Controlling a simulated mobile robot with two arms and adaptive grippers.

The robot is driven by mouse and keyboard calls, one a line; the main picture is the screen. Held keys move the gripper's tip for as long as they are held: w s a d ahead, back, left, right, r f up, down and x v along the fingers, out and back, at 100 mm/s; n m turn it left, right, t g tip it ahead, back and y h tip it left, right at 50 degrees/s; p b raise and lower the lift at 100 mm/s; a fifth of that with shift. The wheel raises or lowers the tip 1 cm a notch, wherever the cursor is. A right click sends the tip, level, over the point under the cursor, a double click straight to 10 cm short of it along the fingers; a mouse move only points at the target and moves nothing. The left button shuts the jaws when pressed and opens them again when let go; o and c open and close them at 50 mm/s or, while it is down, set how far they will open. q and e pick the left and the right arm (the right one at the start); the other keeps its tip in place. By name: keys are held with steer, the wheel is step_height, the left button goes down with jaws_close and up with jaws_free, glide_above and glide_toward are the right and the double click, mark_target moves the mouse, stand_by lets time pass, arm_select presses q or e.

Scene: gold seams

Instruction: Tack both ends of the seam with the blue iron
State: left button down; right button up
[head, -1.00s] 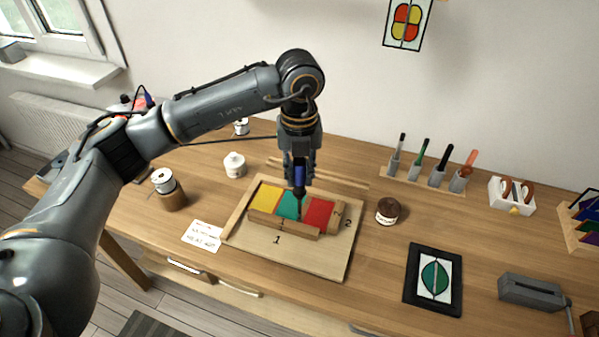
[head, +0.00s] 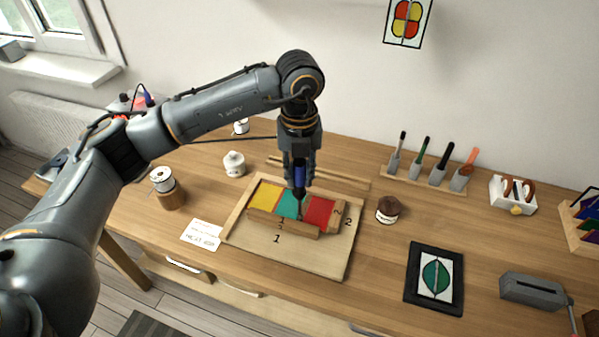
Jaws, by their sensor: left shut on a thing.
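My left gripper (head: 299,168) is shut on the blue iron (head: 299,178) and holds it upright, tip down. A yellow glass piece (head: 266,197) lies left of the teal one. The pieces lie in a row on a wooden board (head: 290,257) with wooden strips around them. One strip (head: 283,224) lies along their front. My right gripper is not in view.
A round brown tin (head: 387,210) stands right of the board. A rack (head: 427,181) with several tools is at the back right. A black-framed pattern (head: 409,289) and a grey vise (head: 533,290) lie at the right. A spool (head: 162,180) and white jar (head: 234,164) are at the left.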

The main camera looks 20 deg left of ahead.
arm_select(q)
steer(key=shift+s+f+b, duration=0.1)
steer(key=shift+f+b, duration=0.2)
steer(key=shift+b, duration=0.05)
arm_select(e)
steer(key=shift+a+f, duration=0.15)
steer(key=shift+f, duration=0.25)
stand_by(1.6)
arm_select(q)
steer(key=shift+r+p, duration=1.75)
steer(key=shift+r, duration=1.35)
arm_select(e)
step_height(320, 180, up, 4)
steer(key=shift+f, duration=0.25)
